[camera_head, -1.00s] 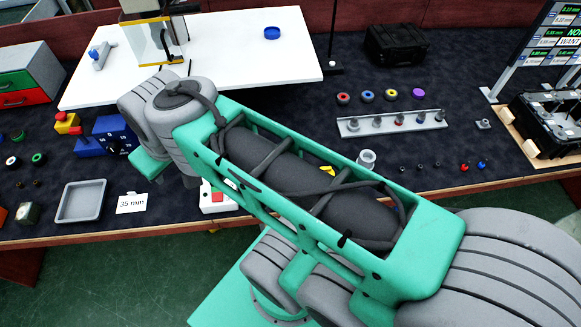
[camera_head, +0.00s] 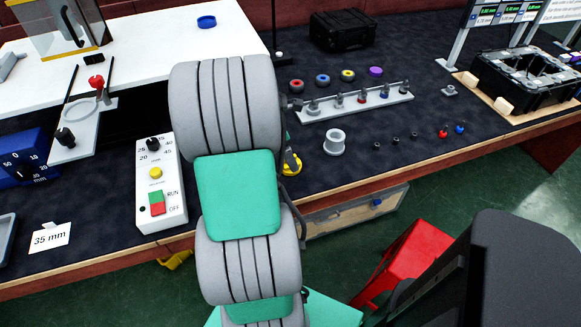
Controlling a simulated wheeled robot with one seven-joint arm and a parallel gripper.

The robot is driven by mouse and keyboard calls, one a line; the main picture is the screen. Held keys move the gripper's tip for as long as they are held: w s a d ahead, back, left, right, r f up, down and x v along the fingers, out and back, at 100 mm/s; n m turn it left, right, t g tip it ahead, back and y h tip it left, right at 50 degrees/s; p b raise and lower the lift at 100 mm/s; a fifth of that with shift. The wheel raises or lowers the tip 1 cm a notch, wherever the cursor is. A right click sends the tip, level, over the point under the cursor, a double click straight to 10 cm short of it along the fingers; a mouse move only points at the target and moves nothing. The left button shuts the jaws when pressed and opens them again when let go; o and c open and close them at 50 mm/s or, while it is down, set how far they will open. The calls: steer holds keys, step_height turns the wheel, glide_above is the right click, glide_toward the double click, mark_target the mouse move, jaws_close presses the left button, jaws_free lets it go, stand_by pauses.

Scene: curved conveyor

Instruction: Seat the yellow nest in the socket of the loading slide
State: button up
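The yellow nest looks to be the small yellow ring (camera_head: 348,75) with a dark centre. It lies on the dark bench top in a row with a red, a blue and a purple ring. The loading slide appears to be the grey plate (camera_head: 84,129) with two black rods, at the left by the white board. It carries a red knob (camera_head: 96,82) and a black knob (camera_head: 65,137). Its socket is too small to tell clearly. My grey and green arm stands upright across the middle of the view. My gripper does not show.
A control box (camera_head: 160,190) with a dial stands left of my arm. A grey rail (camera_head: 357,104) with several pegs lies in front of the rings. A grey flanged cylinder (camera_head: 334,142) and a yellow-and-black object (camera_head: 291,164) are right of my arm. A black tray (camera_head: 525,80) is far right.

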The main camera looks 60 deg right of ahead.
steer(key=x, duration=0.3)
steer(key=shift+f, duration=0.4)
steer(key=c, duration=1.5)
